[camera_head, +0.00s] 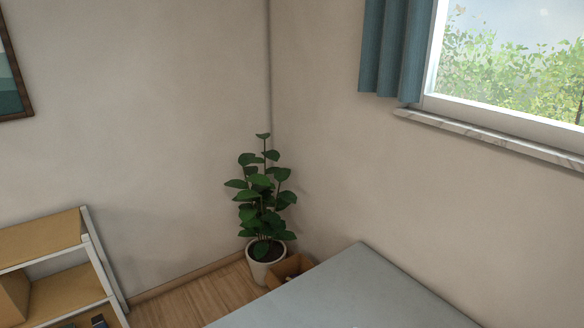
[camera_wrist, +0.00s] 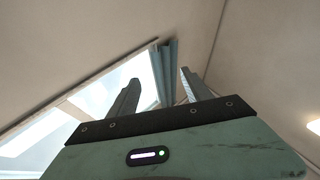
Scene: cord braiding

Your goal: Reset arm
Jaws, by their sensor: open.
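My gripper (camera_wrist: 157,90) shows in the wrist view, with its two grey fingers spread apart. It is open, with nothing between the fingers. It points up toward the wall, the bright window (camera_wrist: 95,95) and the blue-grey curtain (camera_wrist: 168,72). My gripper is not in the head view. No cords show in either view.
In the head view a grey tabletop (camera_head: 350,295) fills the bottom. A potted plant (camera_head: 264,200) and a small cardboard box (camera_head: 290,268) stand in the corner behind it. A shelf (camera_head: 60,262) is at the left. A window sill (camera_head: 490,138) juts from the right wall.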

